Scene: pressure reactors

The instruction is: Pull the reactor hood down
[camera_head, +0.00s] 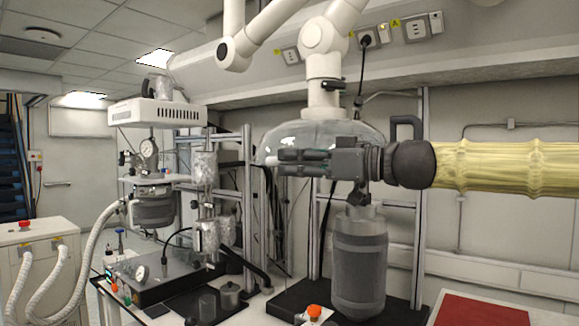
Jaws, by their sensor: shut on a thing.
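The reactor hood (337,132) is a clear dome at the lower end of a white jointed extraction arm (324,65). It hangs above a dark grey cylindrical reactor vessel (360,262), with a gap between them. My gripper (287,163) comes in from the right, level with the hood's lower part. Its fingers are shut on the hood near the lower rim. The gripper body hides part of the hood's right side, and the exact contact at the fingertips is hard to make out.
A second reactor (156,207) with a pressure gauge stands at left on the bench. Metal frame posts (421,190) rise behind the vessel. A red mat (482,312) lies at lower right. A white cabinet with hoses (38,268) stands far left.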

